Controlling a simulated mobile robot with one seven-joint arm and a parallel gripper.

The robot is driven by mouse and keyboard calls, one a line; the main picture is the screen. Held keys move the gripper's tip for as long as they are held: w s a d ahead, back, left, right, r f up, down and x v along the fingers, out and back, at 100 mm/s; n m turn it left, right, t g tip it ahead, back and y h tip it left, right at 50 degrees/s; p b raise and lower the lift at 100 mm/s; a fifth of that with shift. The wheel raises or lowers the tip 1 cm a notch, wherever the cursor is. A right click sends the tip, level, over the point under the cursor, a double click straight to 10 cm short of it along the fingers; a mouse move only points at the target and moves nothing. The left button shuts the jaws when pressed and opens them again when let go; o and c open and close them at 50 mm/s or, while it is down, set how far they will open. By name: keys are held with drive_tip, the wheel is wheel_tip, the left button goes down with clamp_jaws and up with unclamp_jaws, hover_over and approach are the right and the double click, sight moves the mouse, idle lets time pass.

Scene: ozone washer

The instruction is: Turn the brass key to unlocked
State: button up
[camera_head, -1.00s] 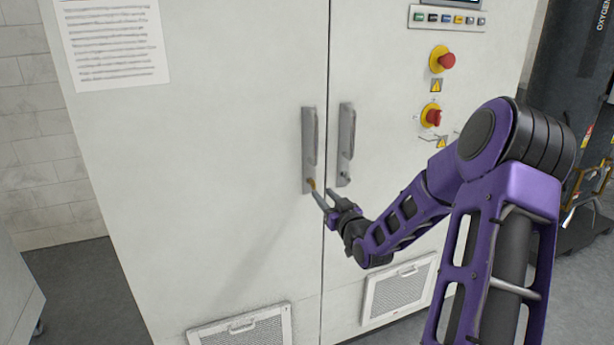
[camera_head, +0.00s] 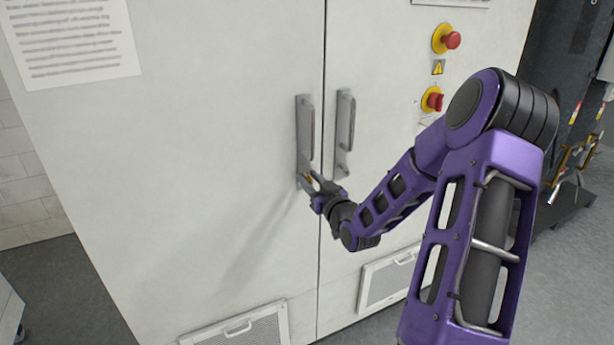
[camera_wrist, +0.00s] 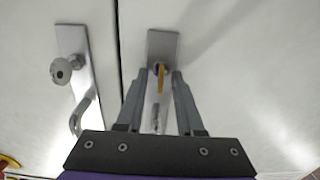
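The brass key (camera_wrist: 161,77) sticks out of the lock on the left door's handle plate (camera_wrist: 162,45). In the wrist view I see it nearly edge-on, as a narrow yellow piece. My gripper (camera_wrist: 159,84) is open, with one finger on each side of the key and a visible gap to both. In the head view my gripper (camera_head: 309,187) is at the lower end of the left handle plate (camera_head: 301,165), and its fingers hide most of the key.
The right door's handle (camera_head: 345,125) is close beside, with a round silver lock (camera_wrist: 61,71) in the wrist view. Red knobs on yellow bases (camera_head: 446,39) sit higher at the right. Vent grilles (camera_head: 240,330) are low on the doors.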

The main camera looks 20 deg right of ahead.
clamp_jaws()
drive_tip(key=shift+m, duration=0.3)
idle(0.3)
drive_tip(key=m, duration=0.4)
drive_tip(key=shift+d, duration=0.15)
drive_tip(key=m+p, duration=0.1)
drive_tip(key=m, duration=0.3)
drive_tip(key=shift+d+m, duration=0.1)
drive_tip(key=shift+m, duration=0.3)
drive_tip(key=m+p, duration=0.1)
drive_tip(key=m, duration=0.3)
drive_tip(key=shift+d+f+m, duration=0.1)
drive_tip(key=shift+m, duration=0.2)
drive_tip(key=shift+f+m, duration=0.15)
drive_tip(key=shift+m, duration=1.75)
